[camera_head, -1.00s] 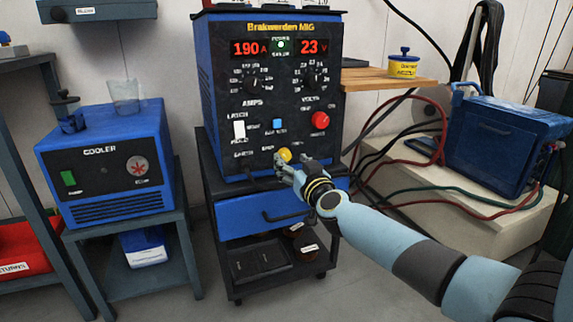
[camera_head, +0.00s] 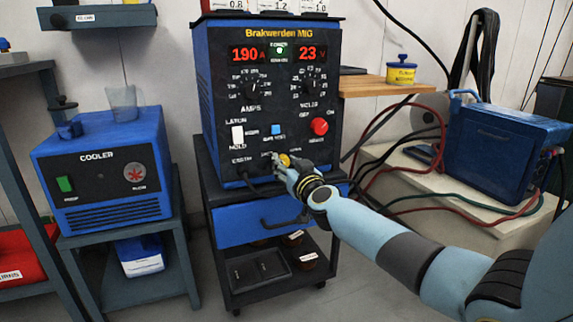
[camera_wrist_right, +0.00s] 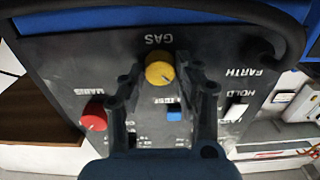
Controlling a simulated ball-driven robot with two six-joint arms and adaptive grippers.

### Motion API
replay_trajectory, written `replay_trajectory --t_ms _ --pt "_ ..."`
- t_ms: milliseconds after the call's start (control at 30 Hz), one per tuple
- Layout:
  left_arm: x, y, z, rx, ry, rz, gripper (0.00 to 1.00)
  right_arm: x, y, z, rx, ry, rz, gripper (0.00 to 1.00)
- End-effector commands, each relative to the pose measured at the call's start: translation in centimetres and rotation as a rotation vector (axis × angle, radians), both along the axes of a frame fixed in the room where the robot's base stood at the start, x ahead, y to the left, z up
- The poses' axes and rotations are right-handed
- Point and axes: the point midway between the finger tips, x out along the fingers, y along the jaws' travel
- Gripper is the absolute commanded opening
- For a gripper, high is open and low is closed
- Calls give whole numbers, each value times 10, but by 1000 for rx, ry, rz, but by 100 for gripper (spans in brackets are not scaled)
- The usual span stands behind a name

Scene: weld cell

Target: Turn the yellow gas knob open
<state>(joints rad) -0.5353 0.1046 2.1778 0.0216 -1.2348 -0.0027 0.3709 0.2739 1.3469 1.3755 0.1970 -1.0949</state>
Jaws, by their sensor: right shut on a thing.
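The yellow gas knob (camera_head: 284,160) is low on the black front panel of the blue welding machine (camera_head: 205,95). In the right wrist view the knob (camera_wrist_right: 160,73) appears below the upside-down word GAS, with a small pale mark on its face. My right gripper (camera_head: 284,167) is at the knob in the head view and partly covers it. In the wrist view my right gripper's fingers (camera_wrist_right: 160,82) lie on both sides of the knob, shut on it. My left gripper is not in view.
Close by on the panel are a red knob (camera_head: 320,126), a blue button (camera_head: 276,129), a white switch (camera_head: 237,135) and a black cable at the earth socket. A blue drawer (camera_head: 235,222) is below. A cooler (camera_head: 105,170) stands left, a wooden shelf (camera_head: 380,87) right.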

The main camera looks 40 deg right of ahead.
Motion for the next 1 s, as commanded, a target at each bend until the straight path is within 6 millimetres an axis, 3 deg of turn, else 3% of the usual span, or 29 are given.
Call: replay_trajectory --t_ms 467,1000 --pt "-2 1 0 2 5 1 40 0 0 0 122 -28 0 0" --pt "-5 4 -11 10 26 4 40 -1 -1 -1 594 -141 0 0"
